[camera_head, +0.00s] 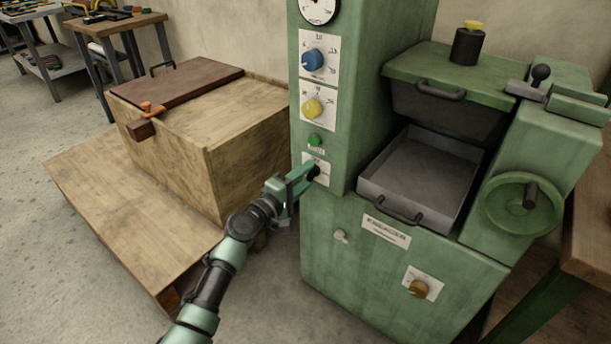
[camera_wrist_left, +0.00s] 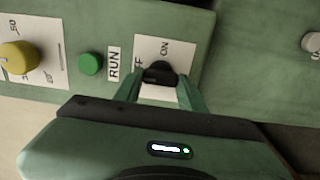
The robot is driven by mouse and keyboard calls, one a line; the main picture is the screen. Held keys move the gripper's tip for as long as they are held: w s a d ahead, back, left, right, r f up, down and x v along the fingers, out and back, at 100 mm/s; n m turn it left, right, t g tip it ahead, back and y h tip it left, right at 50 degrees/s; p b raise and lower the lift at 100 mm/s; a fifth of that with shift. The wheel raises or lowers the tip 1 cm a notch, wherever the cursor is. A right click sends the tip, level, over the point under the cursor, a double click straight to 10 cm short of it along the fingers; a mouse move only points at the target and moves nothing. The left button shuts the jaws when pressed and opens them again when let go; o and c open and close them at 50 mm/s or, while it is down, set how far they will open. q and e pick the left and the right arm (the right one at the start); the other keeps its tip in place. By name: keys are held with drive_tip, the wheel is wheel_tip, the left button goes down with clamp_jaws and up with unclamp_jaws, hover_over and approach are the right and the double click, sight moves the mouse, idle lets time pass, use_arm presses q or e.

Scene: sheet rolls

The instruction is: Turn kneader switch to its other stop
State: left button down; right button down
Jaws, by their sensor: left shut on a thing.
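The green kneader (camera_head: 345,100) stands in the middle of the head view. Its black switch (camera_head: 315,172) sits on a white plate low on the front panel, below a green button. My left gripper (camera_head: 303,180) reaches the switch from the left and front. In the left wrist view the black switch (camera_wrist_left: 160,73) is between the fingertips of my left gripper (camera_wrist_left: 159,84), which is shut on it. The plate (camera_wrist_left: 180,50) reads ON, and a partly covered label ends in F. The fingers hide part of the switch, so I cannot tell which label it points to. My right gripper is not in view.
A blue knob (camera_head: 313,61), a yellow knob (camera_head: 312,107) and the green button (camera_head: 314,141) sit above the switch. A wooden box (camera_head: 185,160) on a low platform (camera_head: 120,220) stands to the left. A metal tray (camera_head: 415,180) and handwheel (camera_head: 520,203) are at the right.

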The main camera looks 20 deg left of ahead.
use_arm(q)
drive_tip(key=shift+f, duration=0.1)
drive_tip(key=c, duration=0.8)
unclamp_jaws()
drive_tip(key=shift+c, duration=0.2)
drive_tip(key=shift+s, duration=0.1)
drive_tip(key=v, duration=0.7)
drive_tip(key=shift+s+a, duration=0.15)
drive_tip(key=shift+s, duration=0.2)
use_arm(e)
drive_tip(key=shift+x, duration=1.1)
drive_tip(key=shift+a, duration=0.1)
